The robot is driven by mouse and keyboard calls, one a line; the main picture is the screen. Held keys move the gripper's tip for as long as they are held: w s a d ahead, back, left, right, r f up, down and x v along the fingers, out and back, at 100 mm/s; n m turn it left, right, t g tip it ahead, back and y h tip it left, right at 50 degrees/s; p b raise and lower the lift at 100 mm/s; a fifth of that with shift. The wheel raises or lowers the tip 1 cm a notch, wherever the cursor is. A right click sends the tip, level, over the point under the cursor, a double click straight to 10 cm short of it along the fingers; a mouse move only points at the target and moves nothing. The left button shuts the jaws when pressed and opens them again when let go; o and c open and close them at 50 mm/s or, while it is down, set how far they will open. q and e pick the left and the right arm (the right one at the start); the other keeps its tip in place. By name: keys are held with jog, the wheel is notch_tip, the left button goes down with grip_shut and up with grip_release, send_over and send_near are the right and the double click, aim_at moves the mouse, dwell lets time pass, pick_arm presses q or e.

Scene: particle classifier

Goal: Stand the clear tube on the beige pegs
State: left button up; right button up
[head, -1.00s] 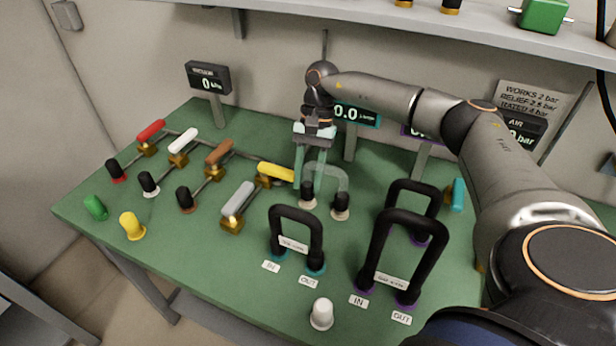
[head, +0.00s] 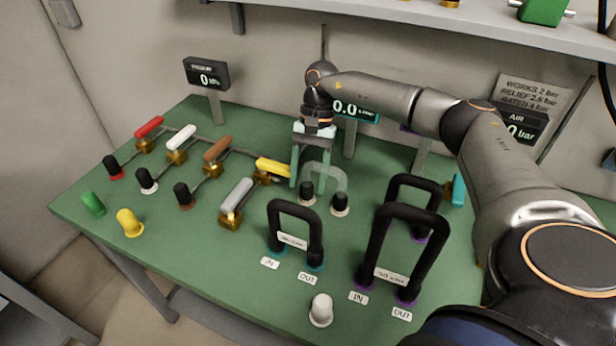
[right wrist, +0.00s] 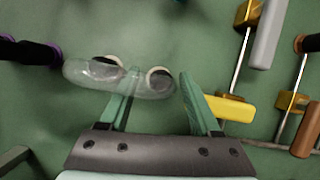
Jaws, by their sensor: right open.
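The clear tube (head: 326,168) is an upside-down U with black ends. It stands upright with its two ends at the beige pegs (head: 340,211), whose beige rings show at the foot of each end. In the right wrist view the tube (right wrist: 118,82) lies across the picture with the beige rings beside it. My right gripper (head: 310,178) is open at the tube's left part. In the right wrist view its fingers (right wrist: 158,85) are spread, one overlapping the tube and the other beyond its end. I cannot tell whether they touch it. My left gripper is not in view.
Black handle-shaped tubes (head: 295,240) and (head: 403,250) stand to the front and right. Coloured valve levers (head: 236,195) lie left, the yellow one (head: 273,168) close to my gripper. A white cap (head: 321,310) is at the front. Gauges stand behind.

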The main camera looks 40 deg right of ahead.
jog(key=shift+w, duration=0.1)
jog(key=shift+a, duration=0.1)
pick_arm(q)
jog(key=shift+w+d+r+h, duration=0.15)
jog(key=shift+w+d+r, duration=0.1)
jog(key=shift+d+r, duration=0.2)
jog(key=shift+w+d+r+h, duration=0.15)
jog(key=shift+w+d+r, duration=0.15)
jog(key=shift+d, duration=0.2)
pick_arm(e)
jog(key=v, duration=0.7)
jog(key=shift+r, duration=0.25)
jog(key=shift+d, duration=0.2)
